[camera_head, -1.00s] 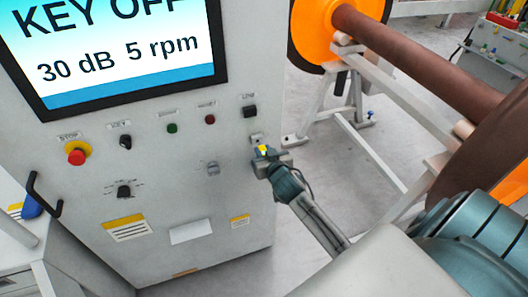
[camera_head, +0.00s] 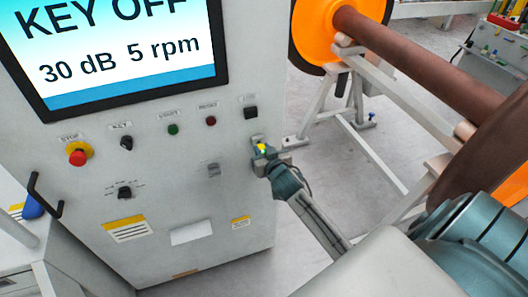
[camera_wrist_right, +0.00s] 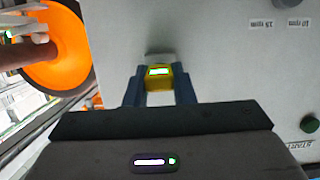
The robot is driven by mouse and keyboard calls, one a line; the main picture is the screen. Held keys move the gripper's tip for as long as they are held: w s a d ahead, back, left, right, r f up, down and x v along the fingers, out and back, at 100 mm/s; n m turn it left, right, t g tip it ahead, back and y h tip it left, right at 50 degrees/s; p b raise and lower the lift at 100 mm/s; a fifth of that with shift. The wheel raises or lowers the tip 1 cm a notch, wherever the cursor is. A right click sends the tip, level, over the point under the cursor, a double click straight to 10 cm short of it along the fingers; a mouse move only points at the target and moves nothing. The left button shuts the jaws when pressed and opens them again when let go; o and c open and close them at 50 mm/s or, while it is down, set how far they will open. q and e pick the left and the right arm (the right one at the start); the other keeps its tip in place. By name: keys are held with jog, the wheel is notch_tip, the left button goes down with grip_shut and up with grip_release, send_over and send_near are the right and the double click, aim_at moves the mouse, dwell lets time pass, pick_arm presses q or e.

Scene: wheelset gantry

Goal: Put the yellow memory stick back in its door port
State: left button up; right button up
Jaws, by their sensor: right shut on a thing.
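The yellow memory stick (camera_head: 262,148) is between the fingers of my right gripper (camera_head: 265,158), at the right side of the grey cabinet door. In the right wrist view the stick (camera_wrist_right: 159,78) sits between the two blue-grey fingertips (camera_wrist_right: 159,92), which are shut on it. Its far end is at a small grey port block (camera_wrist_right: 159,58) on the door. I cannot tell how deep the stick sits in the port. My left gripper is not in view.
The grey cabinet (camera_head: 190,200) carries a screen (camera_head: 120,45), a red stop button (camera_head: 77,157), a key switch (camera_head: 126,143) and a black switch (camera_head: 250,112). A black handle (camera_head: 45,195) stands out at the left. The orange wheelset (camera_head: 420,50) on its stand is to the right.

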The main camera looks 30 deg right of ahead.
jog(key=shift+w+d, duration=0.1)
jog(key=shift+w, duration=0.45)
jog(key=o, duration=1)
jog(key=shift+s, duration=0.3)
jog(key=b+v, duration=0.3)
jog(key=v, duration=0.7)
jog(key=shift+s+r+b, duration=0.1)
jog(key=shift+r+b, duration=0.05)
jog(key=shift+b, duration=0.25)
